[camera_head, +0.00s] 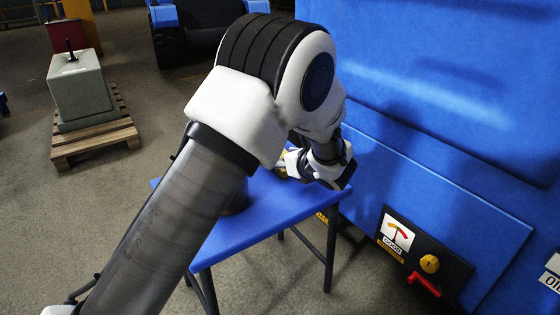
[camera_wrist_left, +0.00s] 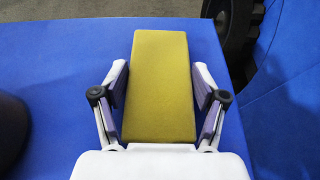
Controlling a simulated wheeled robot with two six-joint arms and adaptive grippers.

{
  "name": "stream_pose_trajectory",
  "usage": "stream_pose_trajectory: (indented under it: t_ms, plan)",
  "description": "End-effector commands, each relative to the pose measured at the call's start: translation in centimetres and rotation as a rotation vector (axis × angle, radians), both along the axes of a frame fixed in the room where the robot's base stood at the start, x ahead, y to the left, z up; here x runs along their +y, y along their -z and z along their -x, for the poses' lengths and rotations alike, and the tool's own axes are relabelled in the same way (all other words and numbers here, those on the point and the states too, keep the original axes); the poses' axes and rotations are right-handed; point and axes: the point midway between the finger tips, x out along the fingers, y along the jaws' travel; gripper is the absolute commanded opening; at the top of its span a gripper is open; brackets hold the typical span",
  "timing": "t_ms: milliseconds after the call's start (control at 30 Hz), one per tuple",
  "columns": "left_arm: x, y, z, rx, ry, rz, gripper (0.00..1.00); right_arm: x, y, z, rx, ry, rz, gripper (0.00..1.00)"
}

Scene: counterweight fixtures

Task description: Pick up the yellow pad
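The yellow pad (camera_wrist_left: 160,85) is a flat, upright-looking rectangle in the wrist view, over the blue table top (camera_wrist_left: 65,60). My left gripper (camera_wrist_left: 160,92) has one finger on each side of the pad. The fingers are spread and close to its long edges; whether they touch it is unclear. In the head view my left arm reaches over the blue table (camera_head: 250,225), and the pad is mostly hidden behind the wrist. My right gripper is not in view.
A dark round object (camera_head: 238,198) stands on the table, partly hidden by my arm. A large blue machine (camera_head: 430,100) with a gauge (camera_head: 397,233) and red handle (camera_head: 424,285) is close on the right. A grey weight (camera_head: 80,90) sits on a wooden pallet (camera_head: 95,140) at the left.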

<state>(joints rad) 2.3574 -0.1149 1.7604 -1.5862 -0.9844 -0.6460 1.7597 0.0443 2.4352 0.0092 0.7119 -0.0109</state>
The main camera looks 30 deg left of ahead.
Motion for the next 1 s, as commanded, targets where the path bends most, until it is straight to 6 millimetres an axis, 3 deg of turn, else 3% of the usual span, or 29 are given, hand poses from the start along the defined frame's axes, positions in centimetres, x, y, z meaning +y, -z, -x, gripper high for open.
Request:
stream_pose_trajectory:
  t_ms: [433,567,800,1000]
  plan:
    - [0.0,-0.5,0.0,0.000,0.000,0.001,0.43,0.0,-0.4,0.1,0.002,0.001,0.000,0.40]
    - [0.0,-2.7,0.0,-0.001,0.001,0.001,0.43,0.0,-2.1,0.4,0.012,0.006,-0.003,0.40]
    - [0.0,-8.6,0.0,-0.002,-0.001,0.001,0.43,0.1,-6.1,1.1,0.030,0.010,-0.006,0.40]
    - [0.0,-10.1,0.0,0.000,0.000,0.000,0.43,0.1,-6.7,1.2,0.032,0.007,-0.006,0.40]
